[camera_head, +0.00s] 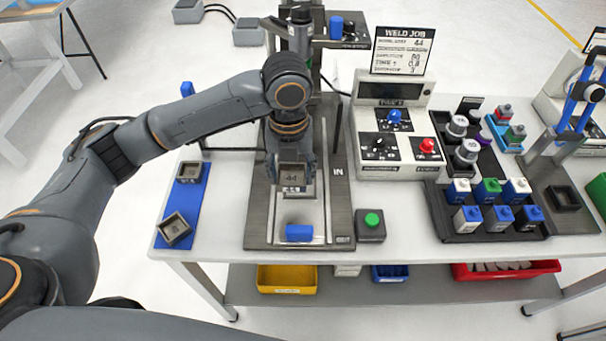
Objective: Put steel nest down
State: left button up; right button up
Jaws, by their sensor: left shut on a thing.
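My left gripper (291,170) reaches over the dark metal fixture (256,222) in the middle of the table, pointing down. It is shut on a small square grey steel nest (291,179) marked 44. The nest is over the light inner plate of the fixture, near the "IN" label. I cannot tell whether it touches the plate. Two similar square nests lie on a blue mat to the left, one at the back (189,171) and one at the front (175,229). My right gripper is not in view.
A blue block (299,233) sits at the fixture's front. A green button box (371,224) and the control unit (395,130) stand to its right. A dark tray (482,233) holds several blue, white and green blocks. The "WELD JOB" sign (402,51) shows 44.

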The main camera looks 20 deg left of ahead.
aim_at(300, 170)
pick_arm(q)
jog(key=w+f, duration=0.2)
jog(key=w+f+p, duration=0.1)
jog(key=w+f, duration=0.2)
jog(key=shift+w+f, duration=0.15)
jog(key=shift+f, duration=0.1)
jog(key=shift+w+f, duration=0.2)
jog(key=shift+f, duration=0.1)
notch_tip(300, 170, down, 3)
jog(key=shift+w+r+p, duration=0.1)
jog(key=shift+p, duration=0.6)
jog(key=shift+f, duration=0.25)
jog(key=o, duration=1.4)
jog(key=shift+f, duration=0.1)
jog(key=shift+o, duration=0.2)
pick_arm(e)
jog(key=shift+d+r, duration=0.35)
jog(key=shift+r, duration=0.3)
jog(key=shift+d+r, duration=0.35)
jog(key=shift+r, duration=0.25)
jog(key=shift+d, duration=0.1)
